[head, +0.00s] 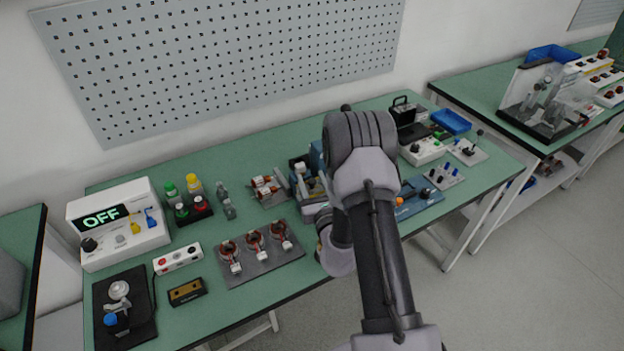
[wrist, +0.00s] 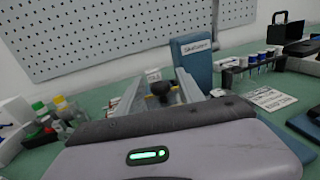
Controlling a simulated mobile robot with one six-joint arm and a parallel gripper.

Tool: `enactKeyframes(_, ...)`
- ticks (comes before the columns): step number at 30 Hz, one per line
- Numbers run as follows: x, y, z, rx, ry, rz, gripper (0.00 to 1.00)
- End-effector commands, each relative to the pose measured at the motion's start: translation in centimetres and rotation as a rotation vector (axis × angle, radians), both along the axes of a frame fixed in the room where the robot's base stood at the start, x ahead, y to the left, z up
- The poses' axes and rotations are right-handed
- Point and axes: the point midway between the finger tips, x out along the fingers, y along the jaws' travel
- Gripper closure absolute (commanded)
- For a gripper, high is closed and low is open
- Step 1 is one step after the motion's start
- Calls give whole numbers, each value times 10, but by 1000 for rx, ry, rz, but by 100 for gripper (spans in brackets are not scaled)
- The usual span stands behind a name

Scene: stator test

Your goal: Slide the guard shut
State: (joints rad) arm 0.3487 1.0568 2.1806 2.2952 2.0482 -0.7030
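My gripper (wrist: 160,82) shows in the wrist view as two pale grey fingers spread apart. A dark round knob (wrist: 159,89) stands between them; a gap seems to show on each side, and I cannot tell whether either finger touches it. The knob looks like the guard's handle, but the guard panel itself is not clear. A blue upright housing (wrist: 193,66) with a white label stands just behind the right finger. In the head view my arm hides most of this blue machine (head: 317,160) and the gripper's tips.
Three stators on a dark plate (head: 262,275) lie in front left of the machine. A control box reading OFF (head: 118,222) stands at the left. A blue tray (head: 451,121) and a black case (head: 403,112) are at the back right.

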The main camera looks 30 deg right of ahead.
Motion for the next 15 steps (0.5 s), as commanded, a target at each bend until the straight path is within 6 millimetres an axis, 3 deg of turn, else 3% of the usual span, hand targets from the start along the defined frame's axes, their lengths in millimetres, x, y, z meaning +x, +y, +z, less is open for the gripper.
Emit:
enactKeyframes(1,0,0,0,0,0,0,63)
enactKeyframes(7,0,0,0,0,0,0,100)
enactKeyframes(15,0,0,0,0,0,1,100)
